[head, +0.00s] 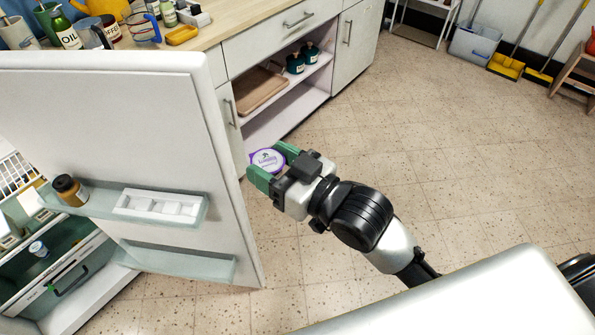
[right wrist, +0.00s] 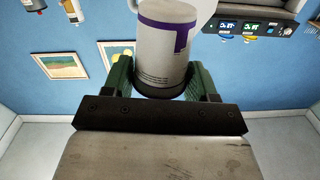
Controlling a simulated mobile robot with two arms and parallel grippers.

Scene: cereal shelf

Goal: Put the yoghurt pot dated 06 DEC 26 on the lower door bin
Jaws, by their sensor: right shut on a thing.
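A yoghurt pot (head: 267,159) with a white and purple lid is held in my right gripper (head: 268,166), to the right of the open fridge door. In the right wrist view the pot (right wrist: 163,50) is pale with a purple band, and the green fingers press on both its sides. No date can be read on it. The lower door bin (head: 180,263) is a pale translucent shelf low on the door's inner side. It looks empty and lies below and left of the gripper. My left gripper is not in view.
The upper door bin (head: 85,202) holds a brown jar (head: 69,190) and a white egg tray (head: 160,206). The floor (head: 350,120) to the right is clear.

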